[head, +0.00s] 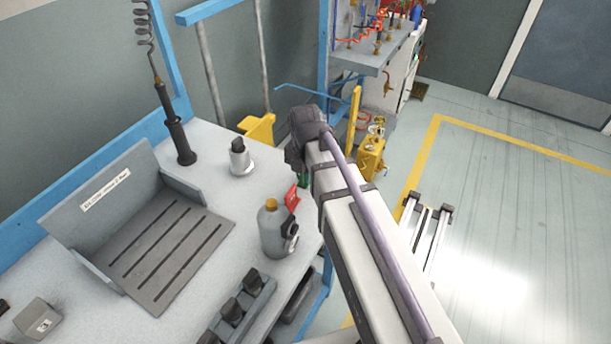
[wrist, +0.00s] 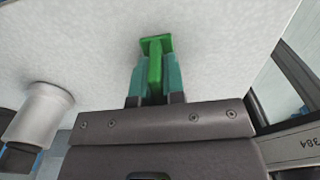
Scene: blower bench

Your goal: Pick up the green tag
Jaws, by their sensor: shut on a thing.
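The green tag (wrist: 155,68) stands out between the two teal fingers in the wrist view. My gripper (wrist: 154,80) is shut on it, with the pale bench top behind. In the head view my gripper is at the bench's right edge, mostly hidden by my arm. Only a small bit of green (head: 303,181) shows under the wrist there. I cannot tell whether the tag touches the bench.
A grey bottle (head: 276,232) with a red tag (head: 291,197) stands close to my gripper. A small white cylinder with a dark top (head: 241,160) stands further left. A grey slotted tray (head: 165,250) fills the bench's middle. A yellow bracket (head: 259,131) is at the back.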

